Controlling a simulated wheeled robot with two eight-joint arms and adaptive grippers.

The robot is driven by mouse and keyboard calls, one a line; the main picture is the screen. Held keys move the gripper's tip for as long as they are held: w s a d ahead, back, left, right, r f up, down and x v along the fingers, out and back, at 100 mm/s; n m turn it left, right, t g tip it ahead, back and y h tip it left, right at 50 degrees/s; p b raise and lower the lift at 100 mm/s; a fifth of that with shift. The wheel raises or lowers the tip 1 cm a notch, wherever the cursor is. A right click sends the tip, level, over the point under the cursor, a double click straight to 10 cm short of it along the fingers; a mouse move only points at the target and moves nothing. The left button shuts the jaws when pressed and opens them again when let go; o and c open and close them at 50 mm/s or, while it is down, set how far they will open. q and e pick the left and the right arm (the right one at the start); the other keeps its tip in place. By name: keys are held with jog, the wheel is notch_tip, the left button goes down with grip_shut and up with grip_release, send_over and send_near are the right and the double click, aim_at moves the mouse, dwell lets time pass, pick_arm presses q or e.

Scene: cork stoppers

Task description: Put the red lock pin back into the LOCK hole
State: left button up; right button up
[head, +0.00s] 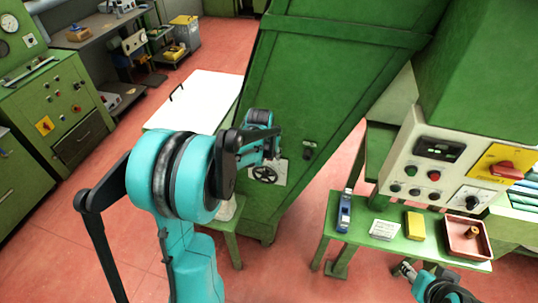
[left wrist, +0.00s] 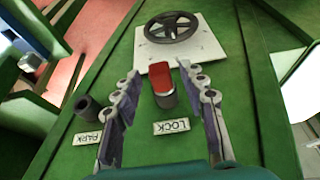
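The red lock pin (left wrist: 160,76) shows in the left wrist view with its red top above a dark grey collar, just above the LOCK label (left wrist: 171,127). It looks seated in the collar; how deep, I cannot tell. My left gripper (left wrist: 161,80) is open, its fingers on either side of the pin with gaps visible. The PARK socket (left wrist: 87,108), a dark tube, looks empty; it also shows in the head view (head: 309,151). In the head view my left gripper (head: 270,150) hides the pin and LOCK hole. My right gripper (head: 404,269) is low at the right, its opening unclear.
A handwheel on a white plate (left wrist: 182,47) is close beyond the pin. A green bench (head: 335,250) at the right holds a blue tool (head: 345,211), a card (head: 384,229), a yellow block (head: 414,226) and a red tray (head: 485,258). A control box (head: 440,160) stands behind.

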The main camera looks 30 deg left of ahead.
pick_arm(q)
jog(key=v, duration=1.2)
jog(key=shift+s, duration=0.1)
jog(key=s+d+f+m+t+b, duration=0.1)
jog(key=s+d+f+b, duration=0.1)
jog(key=s+d+f, duration=0.2)
jog(key=s+d+f+m+t+h+b, duration=0.1)
jog(key=s+d+f+t+b, duration=0.1)
jog(key=s+d, duration=0.9)
notch_tip(320, 180, down, 2)
jog(key=s+b, duration=0.1)
jog(key=s, duration=0.1)
jog(key=shift+s+m, duration=0.4)
jog(key=shift+d+f, duration=0.1)
jog(key=shift+f, duration=0.05)
dwell(0.7)
